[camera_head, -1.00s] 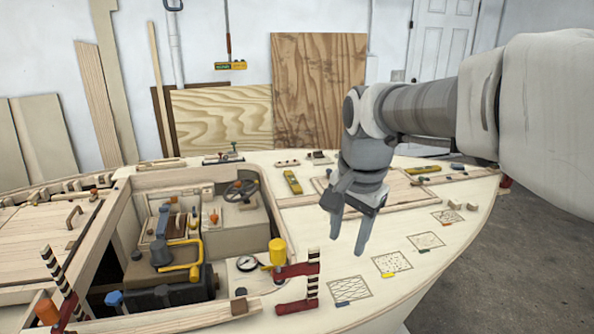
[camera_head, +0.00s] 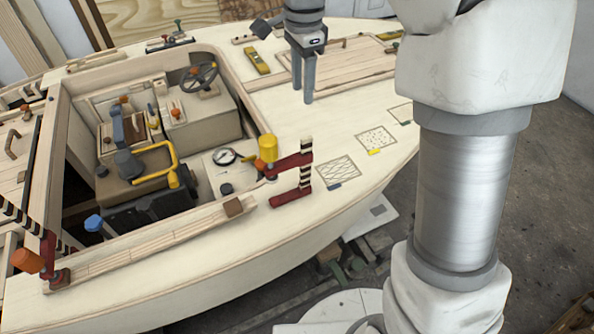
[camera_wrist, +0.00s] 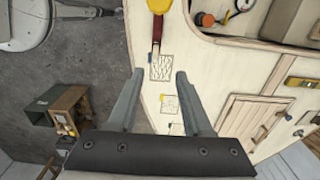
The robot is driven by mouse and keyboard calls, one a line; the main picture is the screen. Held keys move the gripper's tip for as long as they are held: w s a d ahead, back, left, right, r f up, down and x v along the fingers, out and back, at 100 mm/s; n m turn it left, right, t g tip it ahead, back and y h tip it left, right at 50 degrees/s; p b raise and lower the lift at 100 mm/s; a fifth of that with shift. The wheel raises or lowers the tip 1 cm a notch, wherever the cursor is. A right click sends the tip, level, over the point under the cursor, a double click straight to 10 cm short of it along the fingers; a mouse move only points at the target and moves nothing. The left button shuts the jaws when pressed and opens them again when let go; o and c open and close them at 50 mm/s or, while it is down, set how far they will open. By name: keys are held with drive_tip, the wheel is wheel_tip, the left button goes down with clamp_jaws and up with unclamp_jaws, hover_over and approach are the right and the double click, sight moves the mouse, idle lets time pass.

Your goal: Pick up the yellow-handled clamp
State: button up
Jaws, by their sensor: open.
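The yellow-handled clamp (camera_head: 293,178) sits at the near right corner of the cockpit opening. Its bar is dark red with a black-and-white striped rail, and its yellow handle (camera_head: 268,148) stands upright. In the wrist view the clamp's yellow handle (camera_wrist: 159,4) is at the top edge, with the red part below it. My gripper (camera_head: 302,96) points down over the deck, behind and slightly right of the clamp and apart from it. In the wrist view my gripper (camera_wrist: 153,78) has its two fingers spread with nothing between them.
A similar clamp with an orange handle (camera_head: 27,259) stands at the left. A round gauge (camera_head: 224,156) lies beside the yellow handle. Patterned squares (camera_head: 338,172) mark the deck to the right. The cockpit holds a steering wheel (camera_head: 200,77) and a yellow bent pipe (camera_head: 168,160).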

sight(301, 140)
wheel_tip(301, 140, down, 12)
drive_tip(key=shift+s+r, duration=0.1)
drive_tip(key=shift+r, duration=0.1)
drive_tip(key=shift+s+f, duration=0.2)
drive_tip(key=shift+f, duration=1.15)
drive_tip(key=shift+s+f, duration=0.2)
drive_tip(key=shift+f, duration=1.1)
clamp_jaws()
drive_tip(key=shift+a+r, duration=0.1)
